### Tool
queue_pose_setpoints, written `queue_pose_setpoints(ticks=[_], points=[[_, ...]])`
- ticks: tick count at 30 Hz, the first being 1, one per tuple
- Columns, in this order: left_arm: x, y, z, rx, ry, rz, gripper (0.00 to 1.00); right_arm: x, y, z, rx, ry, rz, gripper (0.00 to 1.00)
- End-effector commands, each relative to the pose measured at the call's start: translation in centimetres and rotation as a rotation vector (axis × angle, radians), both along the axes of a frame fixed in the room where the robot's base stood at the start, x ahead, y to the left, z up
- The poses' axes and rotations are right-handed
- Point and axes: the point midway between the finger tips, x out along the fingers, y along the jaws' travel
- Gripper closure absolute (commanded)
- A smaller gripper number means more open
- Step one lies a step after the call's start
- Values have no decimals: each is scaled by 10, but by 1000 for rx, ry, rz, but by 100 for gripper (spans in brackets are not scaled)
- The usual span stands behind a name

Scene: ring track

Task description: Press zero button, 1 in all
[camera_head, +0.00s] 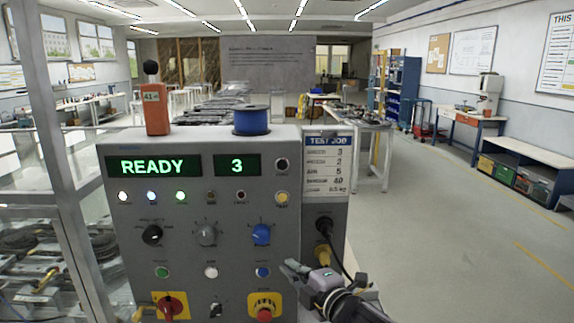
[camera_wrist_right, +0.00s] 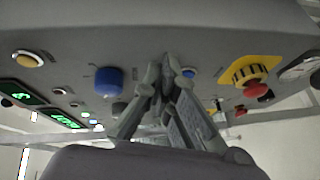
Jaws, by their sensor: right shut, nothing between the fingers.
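A grey control panel (camera_head: 130,225) stands in front of me, with a green READY display (camera_head: 153,166) and a second display reading 3 (camera_head: 237,166). Its lower row has a green button (camera_head: 162,272), a white button (camera_head: 211,272) and a blue button (camera_head: 262,272); their labels are too small to read. My right gripper (camera_head: 288,268) is shut and empty, just right of the blue button in the head view. In the right wrist view its fingertips (camera_wrist_right: 166,76) are close to the blue button (camera_wrist_right: 188,72); contact cannot be told. My left gripper is not in view.
A blue knob (camera_head: 261,234) sits above the blue button. A red mushroom button on a yellow base (camera_head: 264,306) lies below, and a red rotary switch (camera_head: 170,306) at lower left. A cable plug (camera_head: 324,226) hangs at the panel's right. Open floor lies right.

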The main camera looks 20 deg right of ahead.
Motion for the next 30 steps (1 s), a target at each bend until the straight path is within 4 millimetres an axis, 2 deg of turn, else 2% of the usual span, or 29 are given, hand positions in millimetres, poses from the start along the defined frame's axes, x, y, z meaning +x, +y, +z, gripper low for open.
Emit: queue_pose_setpoints(ticks=[1, 6, 9, 13, 15, 19, 30], points=[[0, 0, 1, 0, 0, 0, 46, -2, 5, 28, -50, -61, 28, 100], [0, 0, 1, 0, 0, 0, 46, -20, 22, 109, -235, -257, 117, 100], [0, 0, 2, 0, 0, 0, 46, -35, 33, 149, -347, -369, 159, 100], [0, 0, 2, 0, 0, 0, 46, -55, 43, 187, -469, -486, 198, 100], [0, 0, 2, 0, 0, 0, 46, -63, 48, 200, -519, -531, 212, 100], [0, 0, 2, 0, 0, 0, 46, -73, 52, 213, -572, -579, 224, 100], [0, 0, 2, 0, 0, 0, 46, -76, 53, 216, -584, -591, 227, 100]])
